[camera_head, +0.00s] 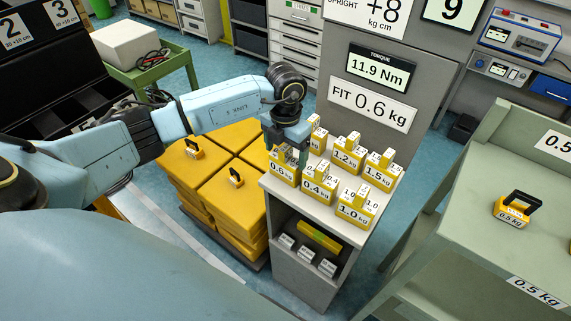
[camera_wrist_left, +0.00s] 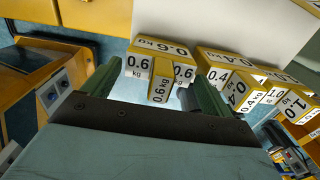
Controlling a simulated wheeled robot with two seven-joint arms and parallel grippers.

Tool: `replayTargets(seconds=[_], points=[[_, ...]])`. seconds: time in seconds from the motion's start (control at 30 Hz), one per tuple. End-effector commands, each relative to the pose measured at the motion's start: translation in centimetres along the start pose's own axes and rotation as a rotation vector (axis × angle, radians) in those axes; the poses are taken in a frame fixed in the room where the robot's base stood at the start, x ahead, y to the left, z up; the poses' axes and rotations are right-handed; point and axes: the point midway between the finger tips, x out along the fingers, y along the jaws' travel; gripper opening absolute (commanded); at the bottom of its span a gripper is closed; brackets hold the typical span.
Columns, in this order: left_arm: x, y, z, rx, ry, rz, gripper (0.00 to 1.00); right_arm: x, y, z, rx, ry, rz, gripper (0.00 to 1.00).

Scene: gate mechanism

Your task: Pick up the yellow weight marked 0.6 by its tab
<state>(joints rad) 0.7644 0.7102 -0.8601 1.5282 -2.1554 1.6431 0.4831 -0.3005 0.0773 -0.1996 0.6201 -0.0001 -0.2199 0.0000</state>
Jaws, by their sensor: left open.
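The yellow weight marked 0.6 (camera_head: 283,176) stands at the near left corner of the grey cabinet top (camera_head: 318,203). My left gripper (camera_head: 292,156) is right above it and hides part of it. In the left wrist view the 0.6 weight (camera_wrist_left: 160,48) lies ahead, with its tab (camera_wrist_left: 159,91) between the two green fingers of my left gripper (camera_wrist_left: 155,92). The fingers are apart, with a gap visible on each side of the tab. My right gripper is not in view.
Close to the right stands the 0.4 weight (camera_head: 318,188), also in the left wrist view (camera_wrist_left: 228,72). The 1.0 (camera_head: 355,208), 1.2 (camera_head: 346,158) and 1.5 (camera_head: 378,174) weights share the top. A sign (camera_head: 372,104) reads FIT 0.6 kg. Large yellow blocks (camera_head: 232,200) stand left.

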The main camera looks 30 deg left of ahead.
Motion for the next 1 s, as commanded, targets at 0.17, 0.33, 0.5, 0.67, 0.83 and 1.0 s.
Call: replayTargets(seconds=[0.17, 0.33, 0.5, 0.67, 0.83, 1.0], points=[[1.01, 0.01, -0.01, 0.001, 0.000, 0.001, 0.85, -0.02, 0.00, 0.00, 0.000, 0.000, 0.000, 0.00], [0.99, 0.01, 0.00, 0.001, -0.001, 0.000, 0.84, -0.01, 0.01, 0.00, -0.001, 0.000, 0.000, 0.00], [0.96, 0.01, 0.00, 0.001, -0.001, 0.000, 0.62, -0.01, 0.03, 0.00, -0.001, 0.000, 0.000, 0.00], [0.93, 0.01, 0.02, 0.000, -0.001, 0.000, 0.41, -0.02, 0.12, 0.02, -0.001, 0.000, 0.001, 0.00], [0.91, 0.02, 0.03, 0.000, -0.002, 0.000, 0.19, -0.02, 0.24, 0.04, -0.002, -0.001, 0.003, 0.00], [0.77, 0.02, 0.12, 0.000, -0.005, 0.000, 0.15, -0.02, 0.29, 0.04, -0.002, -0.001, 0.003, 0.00]])
